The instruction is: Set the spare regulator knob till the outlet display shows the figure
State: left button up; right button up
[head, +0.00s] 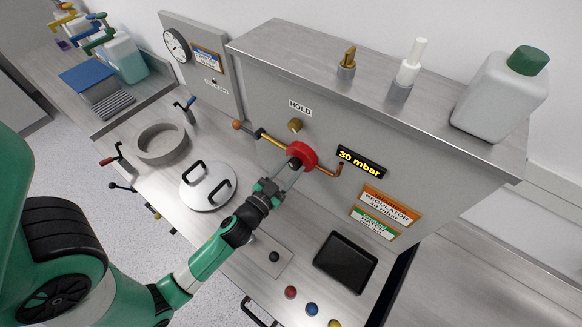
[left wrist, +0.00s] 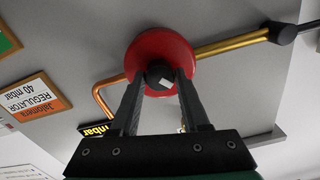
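The spare regulator knob (head: 303,151) is a red disc on the brass and copper pipe at the panel front. In the left wrist view the red knob (left wrist: 160,52) faces me, with a black hub bearing a white mark. My left gripper (head: 292,165) reaches it; its two fingers (left wrist: 160,82) lie on either side of the black hub and appear to touch it. The outlet display (head: 360,162) reads 30 mbar in yellow; in the left wrist view the display (left wrist: 97,129) is partly hidden by a finger. My right gripper is out of view.
An orange label (head: 390,206) reads REGULATOR 40 mbar; it also shows in the left wrist view (left wrist: 35,98). A HOLD label (head: 300,108) sits above a brass knob (head: 295,125).

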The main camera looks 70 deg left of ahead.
pick_arm(q)
grip_shut()
jog(key=shift+m, duration=0.3)
jog(key=m, duration=0.8)
dwell(0.5)
jog(key=o, duration=0.5)
grip_release()
jog(key=shift+d, duration=0.1)
